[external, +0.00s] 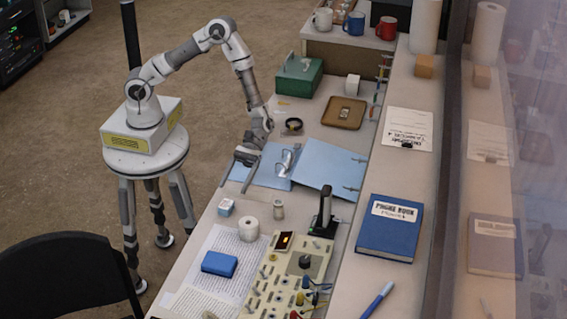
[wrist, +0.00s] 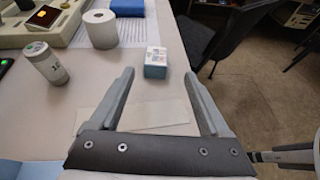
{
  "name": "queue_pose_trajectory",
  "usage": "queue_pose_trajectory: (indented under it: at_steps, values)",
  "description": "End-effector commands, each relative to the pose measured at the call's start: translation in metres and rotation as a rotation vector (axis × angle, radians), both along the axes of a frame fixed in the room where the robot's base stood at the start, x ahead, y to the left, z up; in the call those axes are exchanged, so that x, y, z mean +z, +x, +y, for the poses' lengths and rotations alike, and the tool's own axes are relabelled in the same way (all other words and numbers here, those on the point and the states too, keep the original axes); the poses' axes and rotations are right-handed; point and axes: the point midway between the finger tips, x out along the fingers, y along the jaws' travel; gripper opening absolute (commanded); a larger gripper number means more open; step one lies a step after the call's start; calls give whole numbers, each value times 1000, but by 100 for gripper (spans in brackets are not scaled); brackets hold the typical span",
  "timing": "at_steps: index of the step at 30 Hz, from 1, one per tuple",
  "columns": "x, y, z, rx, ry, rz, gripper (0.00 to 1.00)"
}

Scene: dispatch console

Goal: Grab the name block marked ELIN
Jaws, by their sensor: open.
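A small white and light-blue block (external: 226,207) stands on the desk near its left edge; it also shows in the wrist view (wrist: 156,63). Its top carries dark marks too small for me to read, so I cannot confirm ELIN. My gripper (external: 233,187) is open and empty, low over the desk on the far side of the block. In the wrist view, the fingers of my gripper (wrist: 159,73) point toward the block, which appears between and just beyond their tips, apart from them.
A white paper roll (external: 248,230) and a small can (external: 278,209) stand near the block. A blue box (external: 219,263) lies on printed sheets. The switch console (external: 290,265) is to the right. An open blue binder (external: 325,178) lies behind. A pale strip (wrist: 160,113) lies below my fingers.

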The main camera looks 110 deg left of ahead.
Motion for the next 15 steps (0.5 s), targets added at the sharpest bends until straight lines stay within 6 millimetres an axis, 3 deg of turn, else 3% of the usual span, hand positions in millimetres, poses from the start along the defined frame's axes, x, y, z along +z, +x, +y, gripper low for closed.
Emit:
queue_pose_trajectory:
  at_steps: [3,15]
  values:
    - [-8,-3,-18,-3,-1,0,80]
    - [-20,-2,-47,-4,0,-2,80]
